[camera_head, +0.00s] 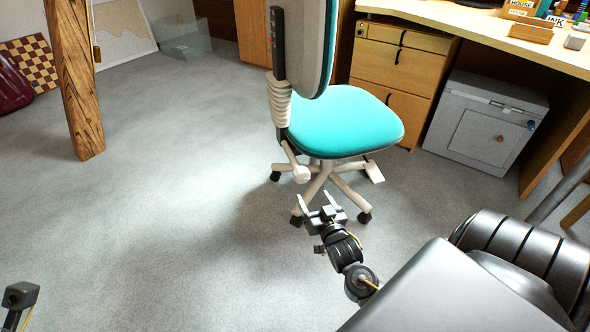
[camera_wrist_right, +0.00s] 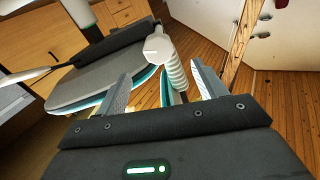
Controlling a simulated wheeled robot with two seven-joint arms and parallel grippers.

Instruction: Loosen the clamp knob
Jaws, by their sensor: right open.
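The wooden timber post (camera_head: 78,85) stands at the left in the head view, with a small yellow-and-black fitting (camera_head: 97,53) at its right edge that may be the clamp; its knob cannot be made out. My right gripper (camera_head: 315,203) is open and empty, low in front of the teal chair's base, well apart from the post. In the right wrist view its fingers (camera_wrist_right: 160,80) are spread, with the chair beyond them. The post (camera_wrist_right: 238,45) also shows there at upper right. Of my left arm, only a dark part shows at the lower left; its fingers are out of frame.
The teal chair (camera_head: 345,122) on casters stands between my right gripper and the desk (camera_head: 480,22). A grey cabinet (camera_head: 485,122) stands under the desk. The grey floor (camera_head: 170,200) toward the post is clear.

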